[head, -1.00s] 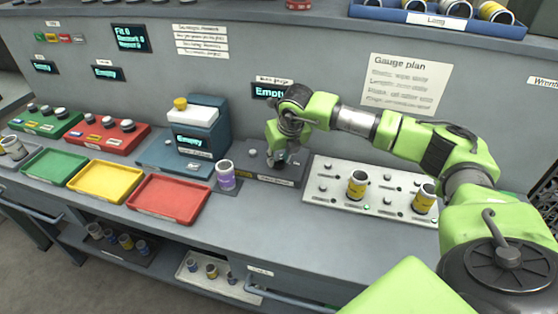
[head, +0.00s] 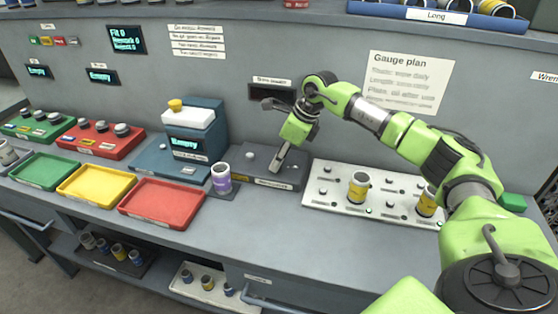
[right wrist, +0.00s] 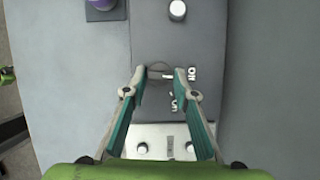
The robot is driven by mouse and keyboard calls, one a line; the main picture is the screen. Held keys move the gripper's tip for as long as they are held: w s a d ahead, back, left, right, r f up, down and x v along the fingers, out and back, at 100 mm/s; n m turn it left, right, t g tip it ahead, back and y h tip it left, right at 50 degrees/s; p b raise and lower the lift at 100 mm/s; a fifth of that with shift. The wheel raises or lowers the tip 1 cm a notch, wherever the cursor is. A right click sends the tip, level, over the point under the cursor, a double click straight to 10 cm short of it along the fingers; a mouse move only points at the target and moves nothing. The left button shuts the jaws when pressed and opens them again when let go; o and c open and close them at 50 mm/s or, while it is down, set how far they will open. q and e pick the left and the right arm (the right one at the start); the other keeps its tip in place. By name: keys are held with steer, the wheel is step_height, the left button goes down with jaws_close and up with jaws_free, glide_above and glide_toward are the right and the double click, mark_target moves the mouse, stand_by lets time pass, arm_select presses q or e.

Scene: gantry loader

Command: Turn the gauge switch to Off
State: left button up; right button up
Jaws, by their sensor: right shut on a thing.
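The gauge base (head: 262,156) is a dark box on the bench below a small display (head: 270,92), which is dark. My right gripper (head: 277,168) reaches down to the right part of the base. In the right wrist view its fingers (right wrist: 161,72) are shut on the round gauge switch (right wrist: 159,69), one finger on each side. A short white mark shows on the switch, beside the "ON" label (right wrist: 192,74). A second label, partly hidden by a finger, lies below. My left gripper is not in view.
A purple-banded cylinder (head: 222,179) stands left of the base. A white board (head: 330,181) with pegs and yellow-banded cylinders is to the right. Red (head: 162,201), yellow and green trays lie further left. The bench front is clear.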

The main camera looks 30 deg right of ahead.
steer(key=shift+n, duration=0.5)
steer(key=o, duration=1.1)
steer(key=shift+d+r, duration=0.15)
steer(key=shift+r, duration=0.15)
steer(key=v, duration=1.1)
steer(key=shift+r, duration=0.2)
steer(key=shift+d+g, duration=0.1)
steer(key=shift+g, duration=0.2)
